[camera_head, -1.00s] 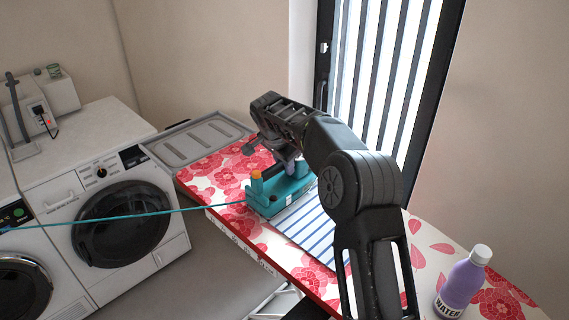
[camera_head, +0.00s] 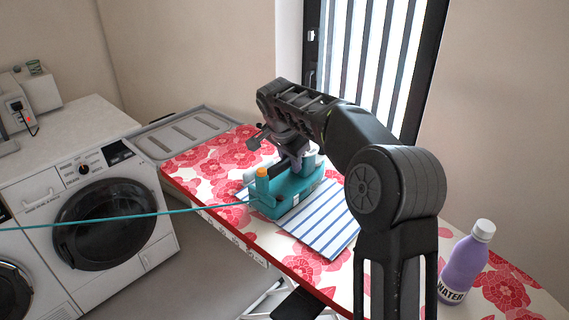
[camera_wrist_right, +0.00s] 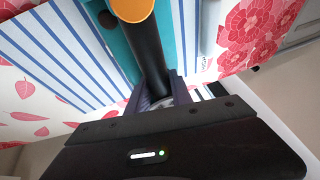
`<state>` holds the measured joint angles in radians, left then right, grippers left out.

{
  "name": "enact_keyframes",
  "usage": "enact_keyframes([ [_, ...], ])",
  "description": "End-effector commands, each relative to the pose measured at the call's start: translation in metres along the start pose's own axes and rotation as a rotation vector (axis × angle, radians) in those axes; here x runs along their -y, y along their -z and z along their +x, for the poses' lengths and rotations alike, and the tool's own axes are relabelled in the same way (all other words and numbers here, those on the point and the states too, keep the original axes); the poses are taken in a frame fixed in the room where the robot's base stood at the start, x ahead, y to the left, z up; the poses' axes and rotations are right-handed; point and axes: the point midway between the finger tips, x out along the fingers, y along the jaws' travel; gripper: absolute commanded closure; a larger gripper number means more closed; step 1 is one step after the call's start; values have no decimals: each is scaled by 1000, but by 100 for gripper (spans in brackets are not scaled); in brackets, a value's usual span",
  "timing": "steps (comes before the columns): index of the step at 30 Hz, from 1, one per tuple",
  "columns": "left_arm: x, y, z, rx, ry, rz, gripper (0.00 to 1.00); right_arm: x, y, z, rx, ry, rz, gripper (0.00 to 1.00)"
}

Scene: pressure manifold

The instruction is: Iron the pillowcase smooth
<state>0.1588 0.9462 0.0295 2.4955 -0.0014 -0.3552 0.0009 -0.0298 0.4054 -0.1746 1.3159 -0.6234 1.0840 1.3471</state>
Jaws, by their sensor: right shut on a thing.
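The teal iron (camera_head: 293,190) with an orange knob stands on the far part of the striped pillowcase (camera_head: 318,228). My right gripper (camera_head: 290,160) is shut on the iron's handle. In the right wrist view the dark handle (camera_wrist_right: 147,50) sits between the fingers (camera_wrist_right: 160,92), with the teal body beneath it. The blue-and-white pillowcase (camera_wrist_right: 62,55) lies on the ironing board around the iron and looks flat where it shows; the iron and my arm hide part of it. My left gripper is not in view.
The red floral ironing board (camera_head: 205,160) has a grey rest tray (camera_head: 190,132) at its far end. A purple water bottle (camera_head: 465,265) stands at its near right. The teal cord (camera_head: 120,219) stretches left past the washing machine (camera_head: 105,215).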

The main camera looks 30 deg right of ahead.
Motion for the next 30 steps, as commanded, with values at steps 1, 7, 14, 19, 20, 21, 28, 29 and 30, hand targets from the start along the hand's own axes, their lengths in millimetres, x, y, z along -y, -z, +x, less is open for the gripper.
enact_keyframes([
  [1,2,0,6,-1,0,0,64,-5,0,2,-1,-1,1,100],
  [7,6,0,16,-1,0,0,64,-19,1,-1,-1,-1,1,100],
  [14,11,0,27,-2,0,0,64,-36,2,-4,0,-3,1,100],
  [19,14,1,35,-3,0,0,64,-48,3,-6,0,-3,1,100],
  [20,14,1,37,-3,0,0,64,-50,3,-6,0,-3,1,100],
  [21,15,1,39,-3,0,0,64,-53,3,-6,0,-3,1,100],
  [28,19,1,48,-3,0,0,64,-70,4,-10,1,-5,2,100],
  [29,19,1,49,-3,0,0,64,-72,5,-10,1,-5,2,100],
  [30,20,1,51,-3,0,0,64,-75,5,-10,1,-5,2,100],
])
